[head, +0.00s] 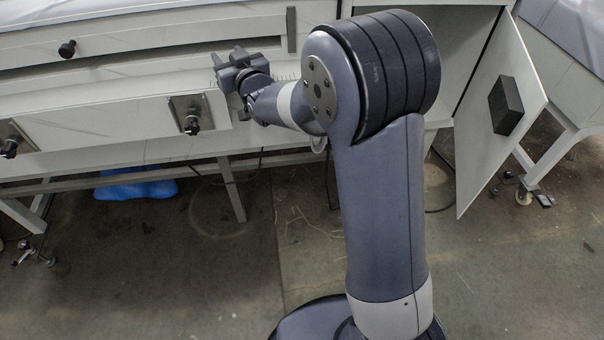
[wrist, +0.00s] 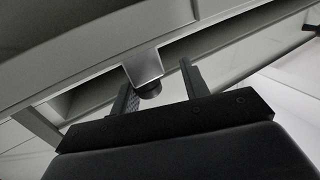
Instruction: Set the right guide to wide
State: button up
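My gripper (head: 228,57) is at the long white rail of the machine, upper middle of the head view. In the wrist view my gripper (wrist: 157,77) is open, its two dark fingers spread apart. A black round knob (wrist: 150,90) under a silver bracket (wrist: 146,66) shows between the fingers, nearer the left one. I cannot tell whether a finger touches it. It appears to be the right guide's knob; in the head view my gripper hides that spot. A similar black knob (head: 67,49) sits on the same rail farther left.
A lower white panel (head: 110,130) carries two black knobs on square plates, one at its right end (head: 192,122) close below my gripper. An open white door (head: 495,115) with a black block handle (head: 506,105) stands at right. The floor (head: 130,260) in front is mostly clear.

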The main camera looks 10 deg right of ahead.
jog(key=shift+s+a, duration=0.4)
jog(key=shift+a, duration=0.2)
jog(key=v, duration=1)
jog(key=s+d+f+m+g+h+b, duration=0.3)
jog(key=s+d+f+g+h+b, duration=0.2)
jog(key=s+d+f+b, duration=0.4)
jog(key=s+d+f, duration=0.4)
jog(key=s+f, duration=0.2)
jog(key=f, duration=0.1)
jog(key=shift+d+f+b, duration=0.3)
jog(key=shift+d+f, duration=0.05)
jog(key=shift+r, duration=0.1)
jog(key=w+a+r+n+t+y+p, duration=0.2)
jog(key=w+a+r+t+y+p, duration=0.2)
jog(key=w+a+r+p, duration=0.3)
jog(key=w+a+r, duration=0.3)
jog(key=w+r, duration=0.3)
jog(key=r, duration=0.1)
jog(key=shift+a, duration=0.35)
